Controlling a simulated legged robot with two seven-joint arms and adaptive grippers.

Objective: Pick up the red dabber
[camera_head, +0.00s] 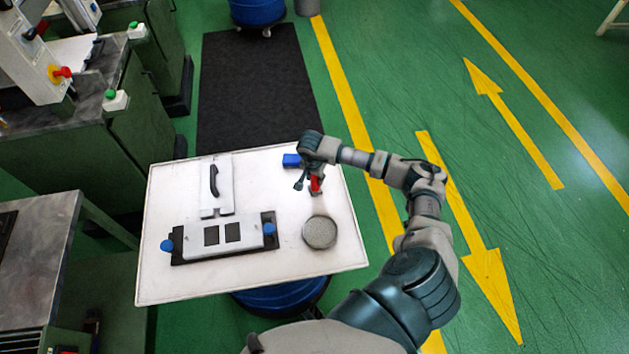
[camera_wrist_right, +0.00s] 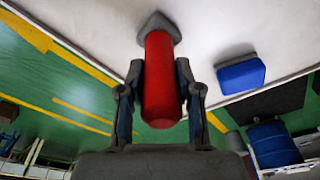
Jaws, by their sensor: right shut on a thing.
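The red dabber (camera_head: 316,184) is at the right part of the white table (camera_head: 290,270), under my right gripper (camera_head: 311,182). In the right wrist view the red dabber (camera_wrist_right: 161,85) stands between the two fingers of my right gripper (camera_wrist_right: 160,100), which is shut on its red handle. Its grey foot (camera_wrist_right: 157,27) points at the white table top; whether it touches the table I cannot tell. My left gripper is not in view.
A blue block (camera_head: 291,160) lies just left of my right gripper. A round grey disc (camera_head: 319,232) lies in front. A mould with blue knobs (camera_head: 222,238) and a plate with a black handle (camera_head: 217,190) lie to the left. Green machines (camera_head: 140,120) stand left of the table.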

